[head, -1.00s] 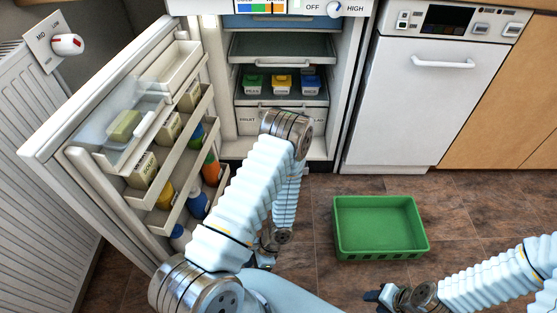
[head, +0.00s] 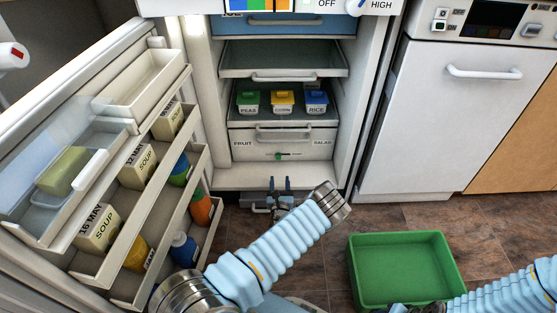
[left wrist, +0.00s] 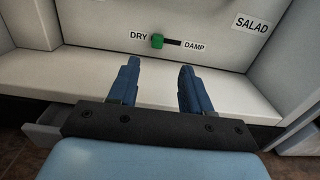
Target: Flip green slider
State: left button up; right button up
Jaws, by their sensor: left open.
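The green slider (head: 278,155) is a small knob in a short dark slot on the pale front of the bottom drawer in the open fridge. In the left wrist view the green slider (left wrist: 157,41) sits at the left end of its slot, beside the word DRY; DAMP is at the right end. My left gripper (head: 280,183) is open and empty, below and in front of the slider. In the left wrist view its two blue fingers (left wrist: 159,68) point toward the drawer front, apart from the knob, which shows between and beyond them. My right gripper is mostly cut off at the bottom edge.
The fridge door (head: 75,95) stands open at the left with soup cartons (head: 97,228) and bottles. PEAS, CORN (head: 283,102) and RICE tubs stand on a shelf above the drawer. A green crate (head: 400,240) is on the floor at the right.

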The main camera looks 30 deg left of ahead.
aim_at(279, 157)
pick_arm(q)
jog(key=b+x, duration=0.3)
jog(key=x, duration=0.9)
jog(key=shift+a+r, duration=0.1)
jog(key=shift+a, duration=0.1)
jog(key=shift+c, duration=0.5)
grip_shut()
